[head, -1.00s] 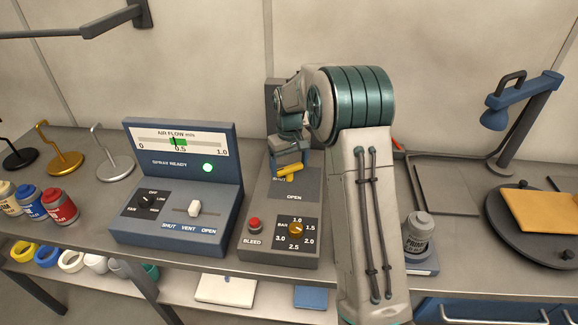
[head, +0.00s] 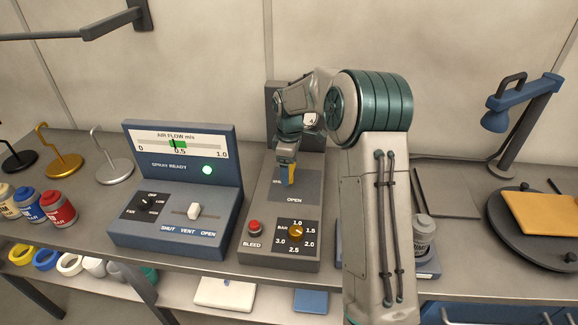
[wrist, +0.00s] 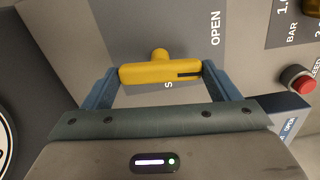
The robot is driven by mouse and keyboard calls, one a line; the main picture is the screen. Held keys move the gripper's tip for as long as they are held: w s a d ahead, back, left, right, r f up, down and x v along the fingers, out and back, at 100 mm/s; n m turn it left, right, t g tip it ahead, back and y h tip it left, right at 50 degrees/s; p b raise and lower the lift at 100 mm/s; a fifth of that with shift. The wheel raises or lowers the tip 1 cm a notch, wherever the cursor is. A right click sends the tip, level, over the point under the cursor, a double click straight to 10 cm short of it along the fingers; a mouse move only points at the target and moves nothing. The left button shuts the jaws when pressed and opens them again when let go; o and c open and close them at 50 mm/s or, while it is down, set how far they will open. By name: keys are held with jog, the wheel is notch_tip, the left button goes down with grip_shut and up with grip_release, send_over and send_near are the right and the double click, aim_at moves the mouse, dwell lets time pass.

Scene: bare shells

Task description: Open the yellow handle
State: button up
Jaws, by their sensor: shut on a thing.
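The yellow handle (wrist: 150,75) is a short bar with a round yellow stub behind its middle. It sits on the grey control box (head: 254,215); in the head view the handle (head: 291,174) shows as a small upright strip pointing down toward the OPEN label (head: 294,200). My gripper (wrist: 162,73) has its two blue fingers at the two ends of the handle and is shut on it. In the head view my gripper (head: 288,173) comes down from above and hides part of the handle. The SHUT lettering is partly covered.
A red BLEED button (head: 254,226) and a BAR dial (head: 296,231) are on the box's front. The blue air flow panel (head: 181,170) stands close at left, its light green. A grey can (head: 424,232) stands right of my arm.

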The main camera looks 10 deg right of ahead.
jog(key=shift+r+n, duration=0.1)
jog(key=shift+n, duration=0.4)
jog(key=o, duration=0.9)
notch_tip(320, 180, up, 14)
jog(key=b, duration=0.1)
dwell(0.3)
